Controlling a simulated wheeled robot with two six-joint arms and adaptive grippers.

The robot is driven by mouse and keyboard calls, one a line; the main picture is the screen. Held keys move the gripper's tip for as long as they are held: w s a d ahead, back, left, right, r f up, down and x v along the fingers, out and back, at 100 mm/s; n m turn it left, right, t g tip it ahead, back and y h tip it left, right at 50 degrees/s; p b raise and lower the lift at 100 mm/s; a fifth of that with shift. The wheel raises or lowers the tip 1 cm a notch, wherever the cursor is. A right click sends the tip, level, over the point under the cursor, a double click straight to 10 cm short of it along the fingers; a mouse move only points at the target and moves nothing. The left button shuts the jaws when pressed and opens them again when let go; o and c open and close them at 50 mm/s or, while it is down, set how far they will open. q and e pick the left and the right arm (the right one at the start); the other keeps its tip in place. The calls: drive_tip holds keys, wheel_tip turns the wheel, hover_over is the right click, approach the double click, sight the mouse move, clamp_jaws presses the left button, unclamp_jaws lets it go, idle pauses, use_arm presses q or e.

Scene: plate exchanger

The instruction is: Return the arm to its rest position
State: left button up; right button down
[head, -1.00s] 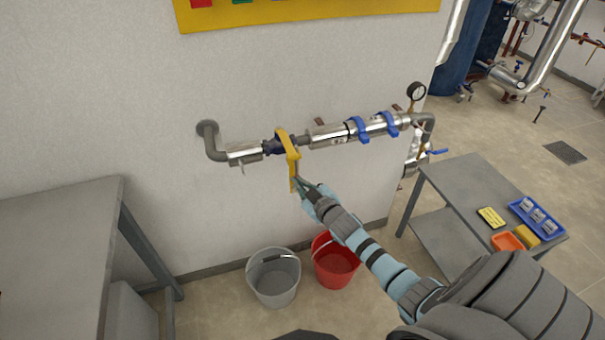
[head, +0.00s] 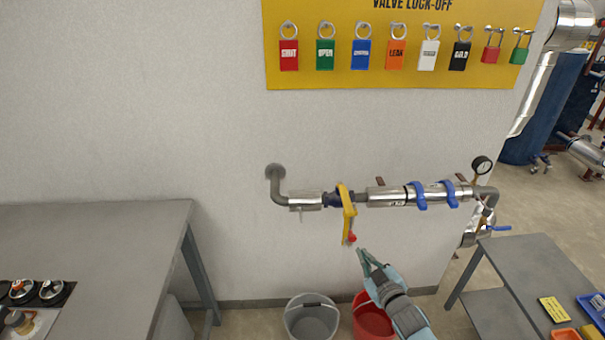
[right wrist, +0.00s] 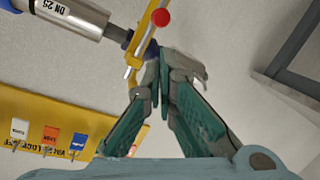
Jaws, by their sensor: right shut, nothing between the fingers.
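My right gripper (head: 364,256) is shut and empty in the head view, a little below and right of the yellow valve handle (head: 347,212). A red knob (head: 352,238) sits at the handle's lower end. In the right wrist view the shut fingers (right wrist: 168,85) are in front of the wall, and the yellow handle (right wrist: 148,40) with its red knob (right wrist: 161,17) shows just beyond the tips. The fingers look apart from it in the head view. The handle hangs down across the wall pipe (head: 380,196). My left gripper is out of view.
A yellow lock board (head: 400,78) with several coloured tags is on the wall above. A grey bucket (head: 311,320) and a red bucket (head: 372,322) stand below. A grey table (head: 110,225) is at left, a grey cart (head: 530,270) at right. A gauge (head: 482,165) tops the pipe's right end.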

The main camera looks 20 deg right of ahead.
drive_tip(key=s+d+f+m+g+h+b, duration=0.15)
drive_tip(key=s+f+g, duration=0.25)
drive_tip(key=s+f, duration=0.5)
drive_tip(key=s+a+f+m+g+p, duration=0.1)
drive_tip(key=s+f+m+g, duration=0.3)
drive_tip(key=f, duration=0.9)
drive_tip(key=s+a+f+g, duration=0.2)
drive_tip(key=s+f, duration=0.3)
drive_tip(key=s, duration=0.6)
drive_tip(key=s+a+f+g+y+b, duration=0.1)
drive_tip(key=s+f, duration=0.4)
drive_tip(key=s, duration=0.6)
drive_tip(key=s+a+f+g+b, duration=0.1)
drive_tip(key=s+a+f+g, duration=0.2)
drive_tip(key=s, duration=0.8)
wheel_tip(320, 180, down, 2)
drive_tip(key=shift+a+f+n+y, duration=0.15)
drive_tip(key=shift+a+n+y, duration=0.25)
drive_tip(key=shift+a, duration=0.55)
